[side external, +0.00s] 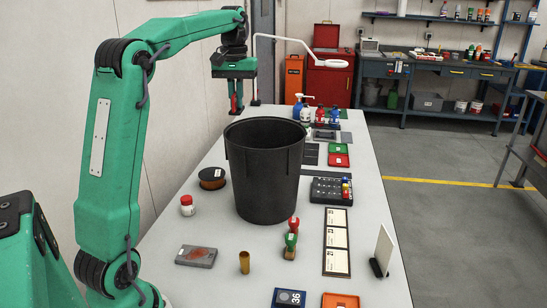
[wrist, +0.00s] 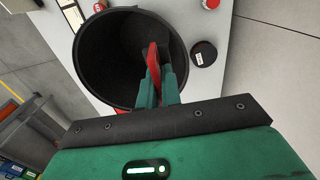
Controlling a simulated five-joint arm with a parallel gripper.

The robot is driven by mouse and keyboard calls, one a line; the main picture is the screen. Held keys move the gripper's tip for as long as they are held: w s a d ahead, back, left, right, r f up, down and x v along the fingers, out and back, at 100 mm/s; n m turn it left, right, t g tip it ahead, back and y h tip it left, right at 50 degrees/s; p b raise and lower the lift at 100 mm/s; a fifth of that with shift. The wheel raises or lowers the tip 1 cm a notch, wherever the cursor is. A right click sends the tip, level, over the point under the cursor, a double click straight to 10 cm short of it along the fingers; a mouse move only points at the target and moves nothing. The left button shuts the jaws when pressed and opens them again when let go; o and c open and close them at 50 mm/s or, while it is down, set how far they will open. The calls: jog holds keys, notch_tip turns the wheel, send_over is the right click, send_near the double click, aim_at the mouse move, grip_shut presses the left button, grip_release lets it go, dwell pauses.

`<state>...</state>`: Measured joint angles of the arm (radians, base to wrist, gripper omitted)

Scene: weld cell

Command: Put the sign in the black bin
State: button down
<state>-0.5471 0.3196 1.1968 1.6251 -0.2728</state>
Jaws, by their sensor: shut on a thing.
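My gripper (side external: 236,104) is high at the far side of the black bin, shut on a thin red piece with a dark foot. This looks like the red sign (wrist: 153,62), seen nearly edge-on between my fingers (wrist: 157,88) in the wrist view; its face cannot be read. The black bin (side external: 264,180) stands upright on the bench with its mouth open. In the wrist view the bin (wrist: 95,85) is beyond my fingers, and the sign overlaps the right part of its mouth. A white panel in a black foot (side external: 384,250) stands at the bench's right edge.
A wire spool (side external: 212,178) and a red-capped jar (side external: 187,205) stand left of the bin. A red-and-green tool (side external: 292,236) and a brass cylinder (side external: 244,262) stand in front. Spray bottles (side external: 306,110) are behind.

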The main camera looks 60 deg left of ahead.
jog(key=shift+w+a+f, duration=1.05)
jog(key=shift+w+f, duration=1)
jog(key=shift+w, duration=3.1)
notch_tip(320, 180, down, 25)
jog(key=shift+f, duration=0.1)
jog(key=shift+f, duration=1.85)
jog(key=shift+f, duration=0.15)
jog(key=c, duration=2)
grip_release()
jog(key=o, duration=0.4)
